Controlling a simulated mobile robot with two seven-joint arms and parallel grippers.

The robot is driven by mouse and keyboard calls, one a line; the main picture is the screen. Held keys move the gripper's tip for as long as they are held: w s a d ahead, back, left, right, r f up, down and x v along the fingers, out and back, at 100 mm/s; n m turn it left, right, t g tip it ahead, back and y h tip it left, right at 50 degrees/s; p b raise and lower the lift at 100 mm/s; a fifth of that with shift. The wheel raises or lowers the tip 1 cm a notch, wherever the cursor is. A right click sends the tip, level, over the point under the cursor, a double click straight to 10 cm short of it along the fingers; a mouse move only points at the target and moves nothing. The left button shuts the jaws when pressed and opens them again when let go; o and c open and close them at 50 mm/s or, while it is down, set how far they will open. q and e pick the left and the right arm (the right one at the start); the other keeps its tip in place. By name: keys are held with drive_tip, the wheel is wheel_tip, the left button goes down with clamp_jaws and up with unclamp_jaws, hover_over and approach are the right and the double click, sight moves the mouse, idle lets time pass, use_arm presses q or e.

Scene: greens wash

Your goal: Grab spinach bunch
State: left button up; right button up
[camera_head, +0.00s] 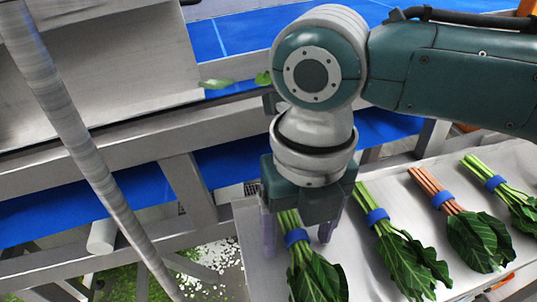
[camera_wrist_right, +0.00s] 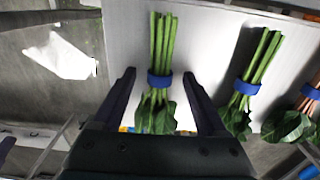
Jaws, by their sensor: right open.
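A spinach bunch (camera_head: 318,275) with green stems and a blue band lies on the grey metal shelf (camera_head: 262,275), leftmost in the row. It also shows in the right wrist view (camera_wrist_right: 160,60), with its stems pointing up the picture. My right gripper (camera_head: 298,238) is over this bunch, pointing down. Its two fingers are apart, one on each side of the bunch near the blue band, also in the right wrist view (camera_wrist_right: 160,80). No finger visibly touches the bunch. The gripper body hides part of the stems in the head view. My left gripper is not in view.
More banded bunches lie to the right: a green one (camera_head: 408,262), a red-stemmed one (camera_head: 472,235) and another green one (camera_head: 522,210). A blue conveyor belt (camera_head: 110,202) and metal frame lie behind. A slanting metal pole (camera_head: 85,140) stands at the left.

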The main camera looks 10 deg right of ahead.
clamp_jaws()
idle(0.5)
